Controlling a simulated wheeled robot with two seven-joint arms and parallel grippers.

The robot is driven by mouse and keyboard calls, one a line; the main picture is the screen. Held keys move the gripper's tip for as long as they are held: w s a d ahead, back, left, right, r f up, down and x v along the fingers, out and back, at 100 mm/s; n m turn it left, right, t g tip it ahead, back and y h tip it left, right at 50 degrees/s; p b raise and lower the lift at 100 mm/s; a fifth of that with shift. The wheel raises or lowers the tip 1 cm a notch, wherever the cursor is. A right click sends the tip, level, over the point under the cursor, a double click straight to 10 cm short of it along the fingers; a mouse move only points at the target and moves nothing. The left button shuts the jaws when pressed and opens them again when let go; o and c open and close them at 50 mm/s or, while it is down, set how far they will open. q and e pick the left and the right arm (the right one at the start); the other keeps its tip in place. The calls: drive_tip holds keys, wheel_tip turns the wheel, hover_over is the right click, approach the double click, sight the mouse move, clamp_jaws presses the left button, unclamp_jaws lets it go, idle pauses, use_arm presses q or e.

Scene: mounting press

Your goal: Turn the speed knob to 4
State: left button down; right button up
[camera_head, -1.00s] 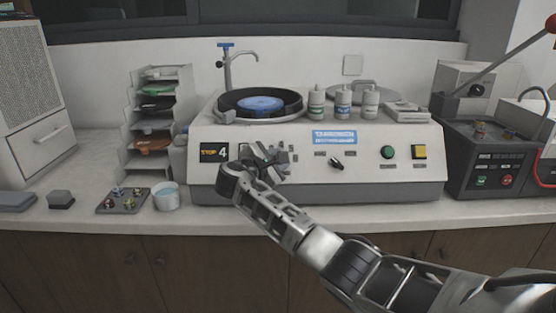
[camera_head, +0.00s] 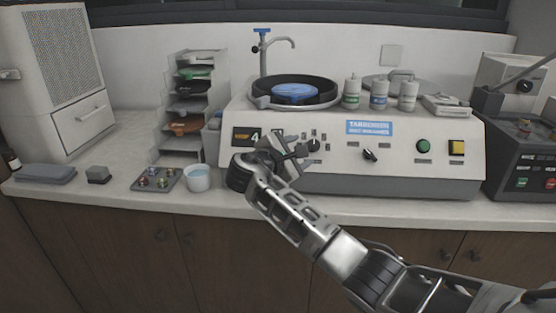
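The polishing machine's sloped front panel (camera_head: 400,172) carries a small dark display (camera_head: 246,136), which shows yellow lettering and a white 4. A black knob (camera_head: 314,145) sits right of the display, just beyond my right gripper's fingers. Its pointer is too small to read. A second black knob with a light pointer (camera_head: 369,155) sits below the blue label. My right gripper (camera_head: 290,152) is in front of the panel's left part and hides some of it. Its fingers look spread, with nothing seen between them. My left gripper is not in view.
Several bottles (camera_head: 379,94) stand on top beside the round platen (camera_head: 294,92). A cup (camera_head: 197,178) and a small tray (camera_head: 157,179) stand on the counter at left.

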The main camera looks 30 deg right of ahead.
drive_tip(key=v, duration=1)
drive_tip(key=s+a+f+m+t+y, duration=0.1)
drive_tip(key=s+a+f+y, duration=0.15)
drive_tip(key=f, duration=0.55)
drive_tip(key=s+a+f+y, duration=0.2)
drive_tip(key=s+f+y, duration=0.15)
drive_tip(key=f, duration=0.55)
drive_tip(key=s+a+f+m+t+y, duration=0.1)
drive_tip(key=s+a+f+y, duration=0.2)
drive_tip(key=f, duration=0.5)
drive_tip(key=s+a+f+m+y, duration=0.1)
drive_tip(key=s+m+y, duration=0.3)
drive_tip(key=s, duration=0.5)
drive_tip(key=s+a+f+m+t+y, duration=0.1)
drive_tip(key=s+f+m+y, duration=0.2)
drive_tip(key=s+m, duration=0.3)
drive_tip(key=s, duration=0.3)
drive_tip(key=shift+a+y, duration=0.3)
drive_tip(key=shift+y, duration=0.1)
drive_tip(key=shift+c, duration=0.3)
